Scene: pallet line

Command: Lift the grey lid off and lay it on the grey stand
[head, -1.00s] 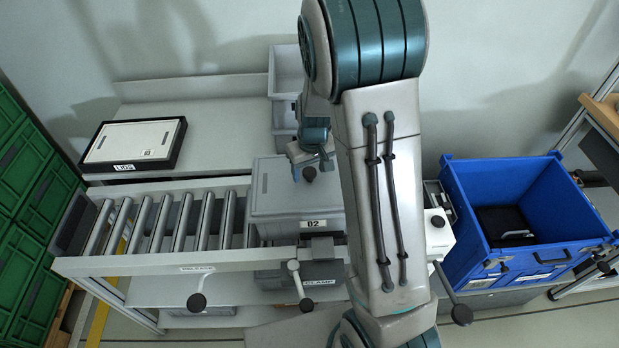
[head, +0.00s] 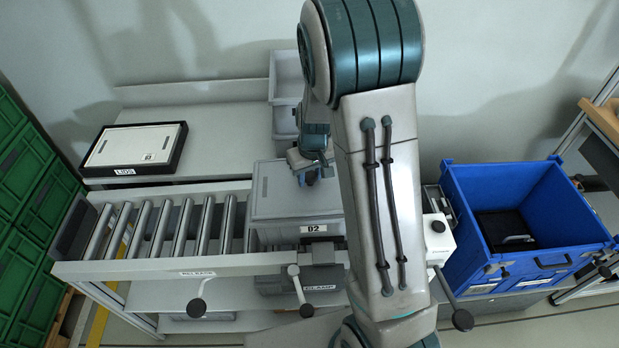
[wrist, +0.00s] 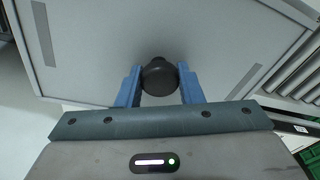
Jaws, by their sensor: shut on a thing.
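The grey lid (head: 275,190) lies flat on the grey box marked D2 (head: 270,236), which stands at the right end of the roller conveyor. In the wrist view the lid (wrist: 95,50) fills most of the picture, with its dark round knob (wrist: 159,77) in the middle. My gripper (wrist: 159,86) is shut on this knob, one blue finger on each side. In the head view my gripper (head: 309,177) is over the lid and partly hidden by my arm.
A black tray marked LIDS (head: 173,168) holds a pale lid (head: 130,145) on the bench's left. Grey bins (head: 284,90) stand at its right. A blue crate (head: 545,262) is at the right, and green crates (head: 25,180) are stacked at the left. Clamp levers (head: 298,285) stick out in front.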

